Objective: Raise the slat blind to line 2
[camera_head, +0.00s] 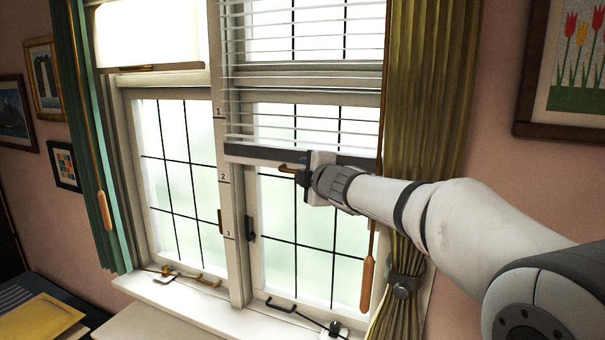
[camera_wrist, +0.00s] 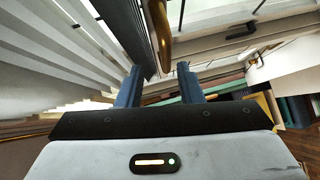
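The white slat blind (camera_head: 300,126) hangs over the right window, its dark bottom rail (camera_head: 245,153) between the marks 1 (camera_head: 219,113) and 2 (camera_head: 223,178) on the post. A brass-coloured pull (camera_head: 287,170) shows just below the rail, beside my gripper (camera_head: 302,178). In the wrist view, my gripper's two blue fingers (camera_wrist: 160,84) stand apart with a gap between them. The brass-coloured pull (camera_wrist: 159,30) shows beyond that gap, next to the dark rail (camera_wrist: 122,28). I see no contact between pull and fingers.
Mark 3 (camera_head: 228,234) is lower on the post. A wooden cord handle (camera_head: 367,284) hangs at the right, near the olive curtain (camera_head: 425,80). A roller shade (camera_head: 150,35) covers the upper left window. Window latches (camera_head: 282,304) sit by the sill (camera_head: 195,306).

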